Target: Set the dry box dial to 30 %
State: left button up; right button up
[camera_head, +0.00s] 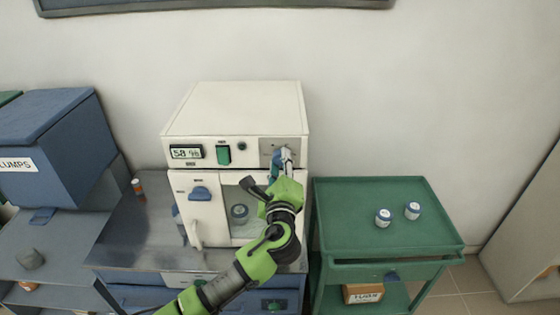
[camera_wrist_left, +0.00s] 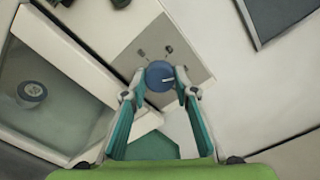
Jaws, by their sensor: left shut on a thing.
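The dry box (camera_head: 235,120) is a white cabinet on a metal-topped bench. Its display (camera_head: 186,152) reads what looks like 58 %. The blue dial (camera_wrist_left: 160,76) with a white pointer mark sits on a grey plate (camera_wrist_left: 140,52) at the upper right of the front. In the head view my left gripper (camera_head: 282,160) reaches the dial and mostly hides it. In the left wrist view the left gripper (camera_wrist_left: 160,88) has its two fingers on either side of the dial, shut on it. My right gripper is not in view.
The glass door (camera_head: 243,228) below the panel shows a round lidded jar (camera_head: 239,212) inside. A green cart (camera_head: 350,215) with two small jars stands at the right. A blue bin (camera_head: 55,130) marked LUMPS stands at the left.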

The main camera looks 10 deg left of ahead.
pick_arm(q)
jog(key=shift+f+m, duration=0.1)
jog(key=shift+m, duration=0.4)
jog(key=o, duration=1.1)
jog(key=v, duration=1.2)
